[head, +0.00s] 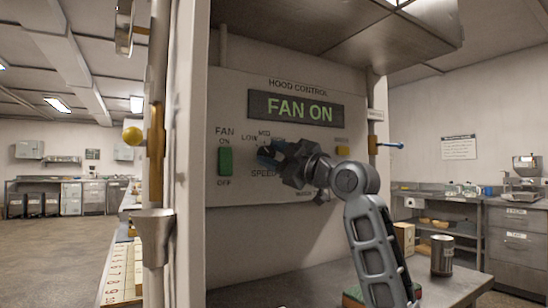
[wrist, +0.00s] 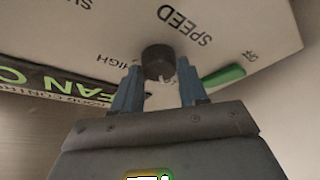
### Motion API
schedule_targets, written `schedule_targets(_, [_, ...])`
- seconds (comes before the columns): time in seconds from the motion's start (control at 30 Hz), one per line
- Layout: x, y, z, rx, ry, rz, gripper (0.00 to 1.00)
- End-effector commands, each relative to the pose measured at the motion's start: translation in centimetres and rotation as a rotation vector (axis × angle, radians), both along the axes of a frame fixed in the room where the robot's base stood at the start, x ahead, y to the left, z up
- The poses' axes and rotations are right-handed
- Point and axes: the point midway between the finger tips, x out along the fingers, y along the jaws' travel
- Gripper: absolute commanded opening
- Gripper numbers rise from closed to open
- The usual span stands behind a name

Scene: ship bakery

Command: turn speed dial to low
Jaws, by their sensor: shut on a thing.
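The hood control panel (head: 225,112) is on the wall, with a display (head: 292,108) reading "FAN ON". The speed dial (wrist: 158,61) is a dark round knob beside the word "SPEED" in the wrist view, where the panel appears upside down. My gripper (head: 268,155) is at the dial in the head view and covers it. In the wrist view my gripper (wrist: 159,72) has one blue finger on each side of the dial and is shut on it. "LOW" and "MID" labels show above the gripper in the head view. I cannot tell which mark the dial points to.
A green fan switch (head: 225,161) is left of the dial, and a yellow button (head: 341,150) is to its right. A vertical pipe with a yellow-knobbed valve (head: 133,136) stands at the left. A metal can (head: 442,255) stands on the counter below.

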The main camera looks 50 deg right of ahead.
Motion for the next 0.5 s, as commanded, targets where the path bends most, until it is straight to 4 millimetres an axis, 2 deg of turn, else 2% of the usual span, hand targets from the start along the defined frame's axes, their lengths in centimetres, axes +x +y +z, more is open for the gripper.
schedule_targets(0.17, [0.06,0.08,-0.08,0.001,0.001,0.002,0.12])
schedule_targets(0.2, [0.06,0.08,-0.08,0.001,0.001,0.002,0.45])
schedule_targets(0.4, [0.03,0.05,-0.04,0.001,0.001,0.001,0.64])
schedule_targets(0.5, [0.03,0.03,-0.02,0.001,0.000,0.000,0.67])
